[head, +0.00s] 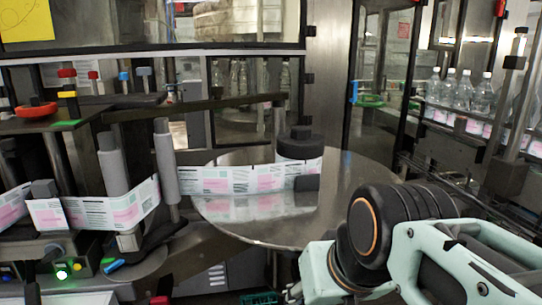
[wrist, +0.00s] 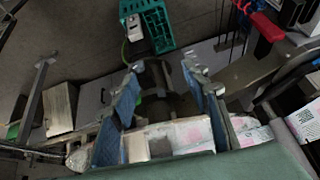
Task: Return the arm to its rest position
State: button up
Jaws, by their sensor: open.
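My arm (head: 400,240), pale green with black joints, reaches in from the lower right of the head view, in front of the round steel table. My gripper does not show in that view. In the wrist view my gripper (wrist: 165,72) is open, its two blue-padded fingers spread apart. A white and pink label strip (wrist: 180,135) crosses low in the picture by the fingers' bases; whether it touches them I cannot tell. In the head view the label strip (head: 235,180) runs from the rollers to a dark-topped cylinder (head: 300,155) on the steel table (head: 355,180).
Grey rollers (head: 165,160) and a control box with a lit green button (head: 62,272) stand at the left. Clear bottles (head: 465,90) line a conveyor at the right. A green crate (wrist: 158,38) is on the floor, with open grey floor (wrist: 70,40) to its left.

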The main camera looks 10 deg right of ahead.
notch_tip(320, 180, up, 11)
jog(key=s+d+p, duration=0.1)
jog(key=p, duration=1.2)
jog(key=shift+s+d+h, duration=0.2)
jog(key=shift+s+h, duration=0.1)
jog(key=shift+h, duration=0.1)
jog(key=shift+a, duration=0.15)
